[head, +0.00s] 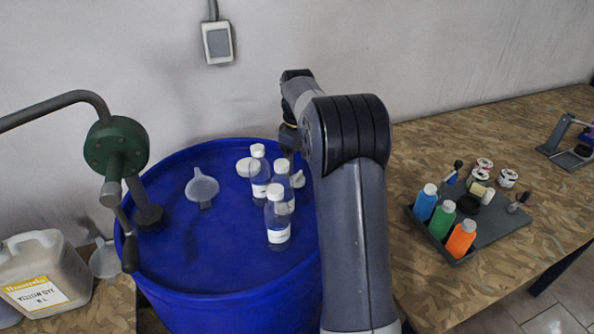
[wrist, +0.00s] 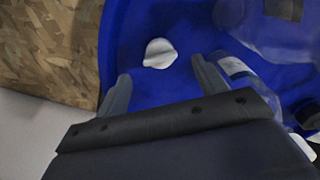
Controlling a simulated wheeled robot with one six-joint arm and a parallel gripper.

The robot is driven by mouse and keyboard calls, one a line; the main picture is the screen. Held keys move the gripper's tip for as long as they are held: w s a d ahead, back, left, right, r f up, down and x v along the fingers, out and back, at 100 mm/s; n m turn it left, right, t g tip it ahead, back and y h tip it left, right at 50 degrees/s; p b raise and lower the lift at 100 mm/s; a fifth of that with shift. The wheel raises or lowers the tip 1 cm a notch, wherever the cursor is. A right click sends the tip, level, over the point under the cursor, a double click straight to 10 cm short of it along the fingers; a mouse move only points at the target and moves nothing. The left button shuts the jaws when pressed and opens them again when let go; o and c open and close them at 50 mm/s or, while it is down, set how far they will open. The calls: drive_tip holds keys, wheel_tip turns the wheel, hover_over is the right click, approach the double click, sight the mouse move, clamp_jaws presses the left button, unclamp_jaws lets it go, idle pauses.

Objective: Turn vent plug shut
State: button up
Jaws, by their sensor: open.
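In the wrist view the white plug (wrist: 160,53) lies ahead of my gripper (wrist: 162,86), roughly between the lines of the two fingers. The fingers are apart with nothing between them, and a gap to the plug shows. In the head view my arm hides most of the gripper. How far the plug is turned I cannot tell.
Several clear bottles with white caps (head: 278,220) stand on the drum; one labelled bottle (wrist: 238,72) is close beside the right finger. A tray with coloured bottles (head: 490,232) sits on the right bench.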

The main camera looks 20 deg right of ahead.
sight(297, 174)
drive_tip(key=shift+f, duration=1.9)
drive_tip(key=shift+c, duration=0.5)
drive_tip(key=c, duration=0.9)
